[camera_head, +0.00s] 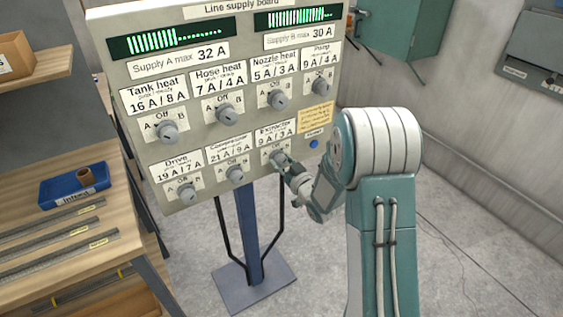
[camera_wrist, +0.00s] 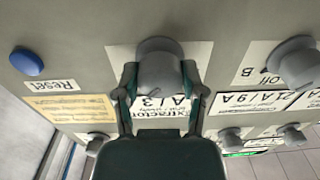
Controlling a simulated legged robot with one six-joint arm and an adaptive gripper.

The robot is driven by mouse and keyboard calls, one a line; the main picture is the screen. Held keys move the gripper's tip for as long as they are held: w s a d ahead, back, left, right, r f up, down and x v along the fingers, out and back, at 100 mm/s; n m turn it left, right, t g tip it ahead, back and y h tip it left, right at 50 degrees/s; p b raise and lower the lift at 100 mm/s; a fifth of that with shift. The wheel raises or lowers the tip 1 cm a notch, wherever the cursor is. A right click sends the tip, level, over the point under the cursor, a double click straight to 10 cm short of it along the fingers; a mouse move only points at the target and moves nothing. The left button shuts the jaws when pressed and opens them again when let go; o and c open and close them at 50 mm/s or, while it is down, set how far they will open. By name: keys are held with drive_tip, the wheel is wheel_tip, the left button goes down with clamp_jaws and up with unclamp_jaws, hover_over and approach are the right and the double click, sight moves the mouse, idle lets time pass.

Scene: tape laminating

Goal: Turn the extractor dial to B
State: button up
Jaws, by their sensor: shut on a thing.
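The extractor dial (camera_wrist: 160,72) is a grey round knob under the Extractor label on the supply board (camera_head: 325,118). In the head view it is mostly hidden by my gripper (camera_head: 281,163), at the board's lower right. In the wrist view my gripper (camera_wrist: 160,90) has one finger on each side of the dial, shut on it. The label (camera_wrist: 160,108) reads 9 A / 3 A in the head view. The dial's A, Off and B marks are largely covered, so its pointing cannot be told.
The compressor dial (camera_head: 235,174) is to the left, with the drive dial (camera_head: 187,192) beyond it. A blue reset button (camera_head: 314,144) and a yellow note (camera_head: 315,117) are to the right. A wooden bench (camera_head: 120,222) with a blue tray (camera_head: 75,184) stands at the left.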

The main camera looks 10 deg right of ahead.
drive_tip(key=shift+s+f, duration=0.1)
drive_tip(key=shift+f, duration=0.2)
drive_tip(key=o, duration=1.2)
drive_tip(key=shift+c, duration=0.2)
drive_tip(key=shift+r, duration=0.15)
drive_tip(key=v, duration=1.1)
drive_tip(key=shift+s, duration=0.35)
drive_tip(key=shift+d, duration=0.15)
